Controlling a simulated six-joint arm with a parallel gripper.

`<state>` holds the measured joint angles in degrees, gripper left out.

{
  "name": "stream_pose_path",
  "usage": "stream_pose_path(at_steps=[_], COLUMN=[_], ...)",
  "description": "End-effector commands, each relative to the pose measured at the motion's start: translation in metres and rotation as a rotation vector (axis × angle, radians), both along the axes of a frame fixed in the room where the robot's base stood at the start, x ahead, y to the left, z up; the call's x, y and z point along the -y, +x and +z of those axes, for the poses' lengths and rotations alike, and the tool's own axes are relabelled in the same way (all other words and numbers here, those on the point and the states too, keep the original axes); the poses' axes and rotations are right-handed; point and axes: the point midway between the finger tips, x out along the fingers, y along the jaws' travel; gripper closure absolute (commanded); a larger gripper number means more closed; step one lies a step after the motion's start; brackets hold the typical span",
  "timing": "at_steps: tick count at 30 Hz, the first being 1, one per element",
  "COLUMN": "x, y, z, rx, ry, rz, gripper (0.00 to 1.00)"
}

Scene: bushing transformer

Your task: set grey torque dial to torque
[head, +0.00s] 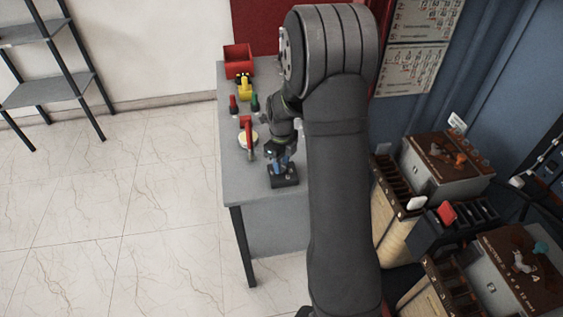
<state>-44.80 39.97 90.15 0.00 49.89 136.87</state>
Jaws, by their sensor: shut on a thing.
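A small blue and black tool (285,178) stands upright on the grey table near its front, on a block-like dark base. My gripper (281,158) is right at the top of this tool and shut on its upper part. The fingers are small and dark here and partly blend with the tool. The grey torque dial cannot be made out; the gripper covers the tool's upper end. The dial's setting cannot be read.
On the grey table (235,180), a red-handled tool (248,130) stands left of my gripper. Red (233,104) and green (255,102) pieces, a yellow piece (245,88) and a red bin (239,60) are behind. Transformer units (450,165) stand right. The table's front left is clear.

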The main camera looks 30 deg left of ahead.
Motion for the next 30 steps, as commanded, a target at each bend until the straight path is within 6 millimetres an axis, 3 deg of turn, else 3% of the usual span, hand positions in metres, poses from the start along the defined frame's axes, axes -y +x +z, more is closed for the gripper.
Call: stream_pose_path(at_steps=[9, 23, 24, 27, 30], x=[-0.0006, -0.0006, -0.0006, -0.0005, -0.0004], y=[0.0005, 0.0006, 0.0006, 0.0005, 0.0004], z=[0.0010, 0.0010, 0.0010, 0.0008, 0.0006], rx=[0.002, 0.002, 0.002, 0.001, 0.001], ry=[0.002, 0.002, 0.002, 0.002, 0.001], rz=[-0.098, -0.111, -0.111, -0.111, -0.111], gripper=[0.92, 0.92, 0.68, 0.48, 0.48])
